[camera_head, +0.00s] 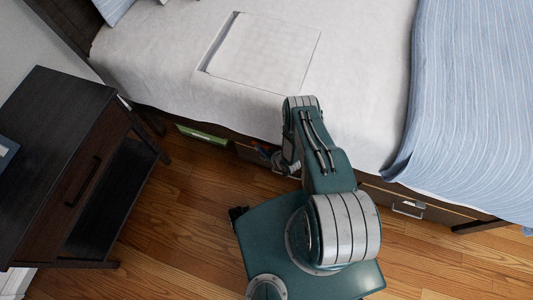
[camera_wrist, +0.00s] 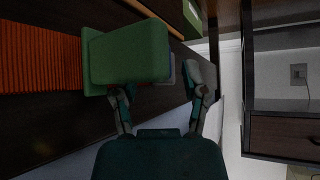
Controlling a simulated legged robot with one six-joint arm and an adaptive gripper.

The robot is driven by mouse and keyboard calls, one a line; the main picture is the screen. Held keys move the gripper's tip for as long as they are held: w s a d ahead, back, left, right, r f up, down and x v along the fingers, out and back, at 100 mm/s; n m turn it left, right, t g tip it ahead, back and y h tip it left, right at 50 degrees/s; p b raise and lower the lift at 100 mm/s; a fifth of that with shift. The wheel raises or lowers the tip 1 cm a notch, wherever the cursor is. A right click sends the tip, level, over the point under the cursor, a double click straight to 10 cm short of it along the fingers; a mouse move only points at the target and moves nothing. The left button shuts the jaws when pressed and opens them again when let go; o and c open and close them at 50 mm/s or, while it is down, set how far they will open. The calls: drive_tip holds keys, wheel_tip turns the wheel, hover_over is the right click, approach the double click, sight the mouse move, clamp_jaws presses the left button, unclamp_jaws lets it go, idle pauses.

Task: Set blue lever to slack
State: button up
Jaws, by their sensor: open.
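My gripper (camera_wrist: 162,85) is open in the wrist view, its fingers apart on either side. A green block (camera_wrist: 130,52) with a flat plate at its left covers the tip of the left finger; I cannot tell whether they touch. In the head view my gripper (camera_head: 284,162) is low against the bed's side, partly hidden by my arm. A small blue and red piece (camera_head: 260,149) shows just left of it. I cannot tell whether this is the blue lever. No clear blue lever shows in the wrist view.
An orange-red ribbed piece (camera_wrist: 40,66) lies left of the green block. A green box (camera_head: 203,135) is at the bed's side (camera_head: 240,147). A dark nightstand (camera_head: 60,140) stands at the left. Wooden floor (camera_head: 180,230) is clear between it and me.

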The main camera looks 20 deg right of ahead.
drive_tip(key=shift+w+a+f, duration=0.25)
drive_tip(key=shift+c, duration=0.3)
clamp_jaws()
